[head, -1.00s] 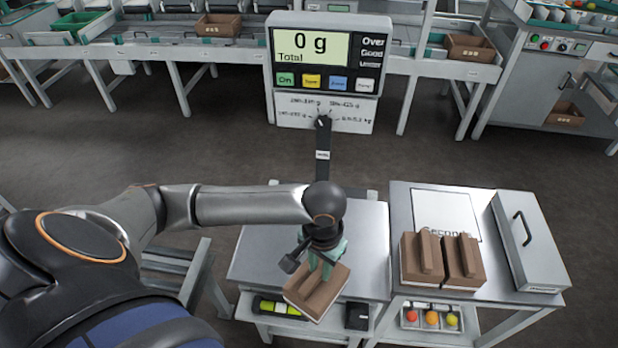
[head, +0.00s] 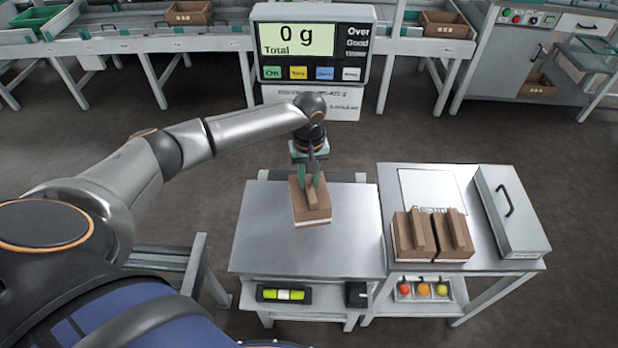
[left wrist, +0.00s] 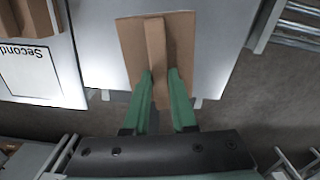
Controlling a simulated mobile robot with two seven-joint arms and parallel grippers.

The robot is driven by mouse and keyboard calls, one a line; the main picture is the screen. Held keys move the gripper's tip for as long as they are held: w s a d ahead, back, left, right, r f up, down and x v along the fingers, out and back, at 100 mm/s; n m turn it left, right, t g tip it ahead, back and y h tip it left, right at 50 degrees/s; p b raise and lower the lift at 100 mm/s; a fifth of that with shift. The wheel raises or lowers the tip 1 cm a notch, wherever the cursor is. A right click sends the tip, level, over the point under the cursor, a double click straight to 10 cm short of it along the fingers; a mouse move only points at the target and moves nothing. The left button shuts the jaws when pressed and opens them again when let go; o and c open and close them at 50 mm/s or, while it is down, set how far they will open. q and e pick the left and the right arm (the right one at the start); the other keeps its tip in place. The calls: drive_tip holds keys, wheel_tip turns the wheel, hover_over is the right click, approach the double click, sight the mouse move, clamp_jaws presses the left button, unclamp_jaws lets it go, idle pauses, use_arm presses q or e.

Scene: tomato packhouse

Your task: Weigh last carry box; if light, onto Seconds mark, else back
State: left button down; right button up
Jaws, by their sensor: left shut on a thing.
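My left gripper (head: 309,186) is shut on the raised handle of a brown carry box (head: 313,212) and holds it above the steel scale platform (head: 270,245). In the left wrist view the green fingers (left wrist: 160,95) sit either side of the handle of the box (left wrist: 130,42). The scale display (head: 297,40) reads 0 g, Total. My right gripper is not in view.
A grey lidded case with a handle (head: 515,225) lies at the right of the Seconds table. Conveyor benches (head: 150,42) stand behind, across open floor.

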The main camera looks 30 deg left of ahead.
use_arm(q)
drive_tip(key=shift+f+b, duration=2.75)
drive_tip(key=shift+b, duration=0.5)
drive_tip(key=shift+f, duration=1.1)
drive_tip(key=shift+f, duration=0.25)
drive_tip(key=c, duration=0.7)
unclamp_jaws()
drive_tip(key=shift+f, duration=0.1)
drive_tip(key=shift+c, duration=1.4)
